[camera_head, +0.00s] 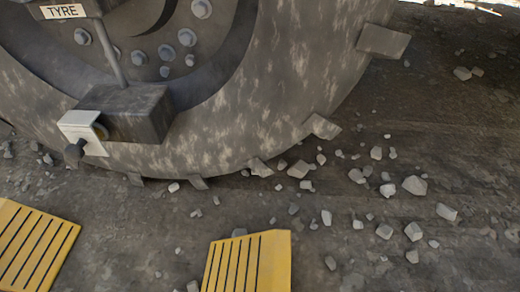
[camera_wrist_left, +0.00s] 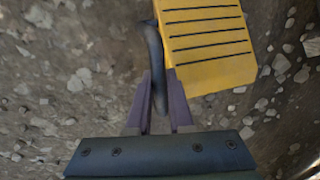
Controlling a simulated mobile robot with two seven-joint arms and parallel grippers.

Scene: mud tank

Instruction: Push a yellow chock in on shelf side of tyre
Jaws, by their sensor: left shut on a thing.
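The big grey tyre (camera_head: 300,75) with a lugged tread fills the upper left of the head view. Two yellow chocks with dark grooves show at its lower edge, one at the left (camera_head: 35,245) and one near the middle (camera_head: 250,262); both are cut off by the frame and stand apart from the tyre. I cannot tell which chock in the head view this is. My right gripper is not in view.
A dark box with a pale bracket (camera_head: 82,130) sticks out at the wheel's lower front. A TYRE label (camera_head: 64,11) is above it. Loose grey stones (camera_head: 414,185) are scattered over the dark ground, mostly right of the tyre. No shelf can be made out.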

